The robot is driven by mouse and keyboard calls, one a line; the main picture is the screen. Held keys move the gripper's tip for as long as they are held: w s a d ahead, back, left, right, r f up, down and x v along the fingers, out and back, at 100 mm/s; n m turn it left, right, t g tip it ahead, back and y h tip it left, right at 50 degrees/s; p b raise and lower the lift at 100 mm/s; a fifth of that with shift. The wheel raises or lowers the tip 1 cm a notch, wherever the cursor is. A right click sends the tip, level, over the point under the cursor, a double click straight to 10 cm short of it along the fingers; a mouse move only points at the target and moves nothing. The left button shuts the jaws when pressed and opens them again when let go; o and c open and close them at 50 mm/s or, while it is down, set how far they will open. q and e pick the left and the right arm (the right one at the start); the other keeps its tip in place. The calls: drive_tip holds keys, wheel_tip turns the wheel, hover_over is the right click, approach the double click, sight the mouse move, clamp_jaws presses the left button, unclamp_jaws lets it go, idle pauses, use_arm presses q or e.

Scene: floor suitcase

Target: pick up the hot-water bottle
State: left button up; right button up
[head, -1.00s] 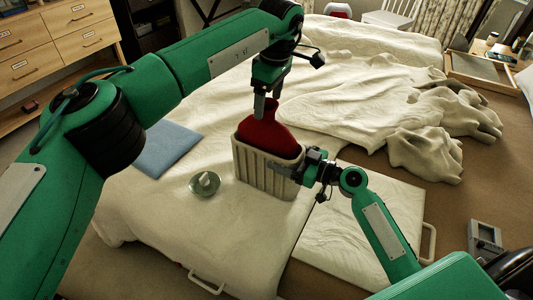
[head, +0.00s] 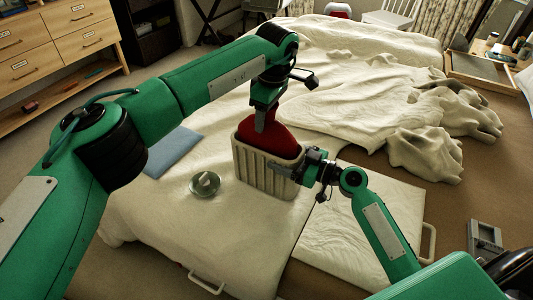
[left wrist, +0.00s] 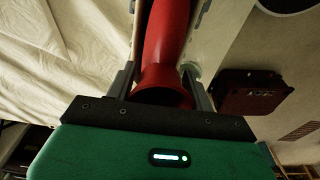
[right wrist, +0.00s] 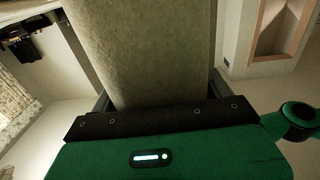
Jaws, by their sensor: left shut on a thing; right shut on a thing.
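The red hot-water bottle (head: 270,137) stands neck up in a ribbed cream bin (head: 258,177) on the bed; its lower part is hidden inside the bin. My left gripper (head: 267,112) comes from above and is shut on the bottle's neck. In the left wrist view the red neck and its round mouth (left wrist: 165,85) sit between the fingers. My right gripper (head: 297,167) is shut on the bin's right side. In the right wrist view the bin wall (right wrist: 145,50) fills the space between the fingers.
A small green dish (head: 205,184) with a pale object stands left of the bin. A blue flat item (head: 172,150) lies on the bed further left. Rumpled blankets (head: 425,140) lie at the right. A drawer unit (head: 62,45) stands at the back left.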

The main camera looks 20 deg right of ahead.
use_arm(q)
wheel_tip(320, 180, up, 10)
idle(0.6)
use_arm(e)
drive_tip(key=o, duration=1.1)
use_arm(q)
drive_tip(key=shift+r, duration=0.15)
use_arm(e)
drive_tip(key=shift+v, duration=6)
